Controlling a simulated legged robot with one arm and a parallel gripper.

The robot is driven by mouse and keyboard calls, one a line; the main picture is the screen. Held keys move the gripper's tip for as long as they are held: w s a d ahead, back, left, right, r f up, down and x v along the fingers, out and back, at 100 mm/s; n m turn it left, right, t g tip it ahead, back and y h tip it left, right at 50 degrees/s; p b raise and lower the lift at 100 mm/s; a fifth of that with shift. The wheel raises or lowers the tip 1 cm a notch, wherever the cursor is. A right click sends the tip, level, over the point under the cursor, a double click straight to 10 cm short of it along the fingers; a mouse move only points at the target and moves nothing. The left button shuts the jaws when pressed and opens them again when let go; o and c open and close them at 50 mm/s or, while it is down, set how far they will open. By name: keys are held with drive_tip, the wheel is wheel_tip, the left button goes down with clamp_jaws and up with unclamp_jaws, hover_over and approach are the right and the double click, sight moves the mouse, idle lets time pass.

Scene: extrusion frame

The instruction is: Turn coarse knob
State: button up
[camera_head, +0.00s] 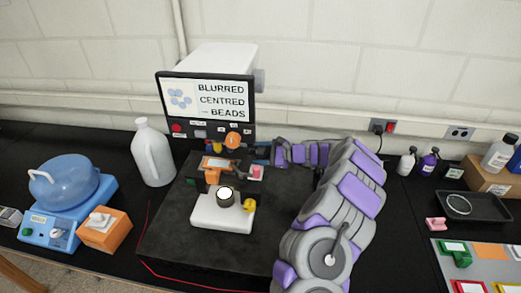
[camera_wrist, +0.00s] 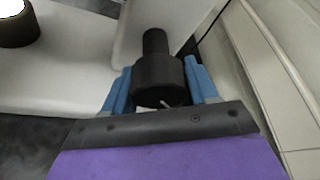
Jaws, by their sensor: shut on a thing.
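The coarse knob (camera_wrist: 158,76) is a black stepped cylinder on the side of the white microscope body (camera_wrist: 75,80) in the wrist view. My gripper (camera_wrist: 161,88) has its blue fingers on either side of the knob and is shut on it. A small white mark shows on the knob's near face. In the head view my gripper (camera_head: 262,153) reaches in from the right behind the stage, and I cannot make out the knob there. The microscope (camera_head: 210,214) has a white base, and its screen (camera_head: 207,101) reads "BLURRED CENTRED – BEADS".
A white bottle (camera_head: 153,155) and a blue device with a domed bowl (camera_head: 62,190) stand to the left, with an orange box (camera_head: 104,231) beside them. The wall is close behind.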

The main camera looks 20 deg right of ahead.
drive_tip(key=shift+a+r+m+g+p, duration=0.15)
drive_tip(key=shift+r+m+g+p, duration=0.2)
drive_tip(key=shift+p, duration=0.6)
drive_tip(key=shift+f, duration=0.1)
drive_tip(key=o, duration=1)
drive_tip(key=shift+a+f, duration=0.1)
drive_tip(key=shift+a, duration=0.15)
drive_tip(key=shift+c, duration=0.2)
drive_tip(key=shift+d, duration=0.15)
drive_tip(key=shift+s+d, duration=0.1)
drive_tip(key=shift+d, duration=0.1)
drive_tip(key=p+v, duration=0.1)
drive_tip(key=v, duration=1.5)
drive_tip(key=shift+s+d+p, duration=0.2)
drive_tip(key=shift+d+p, duration=0.15)
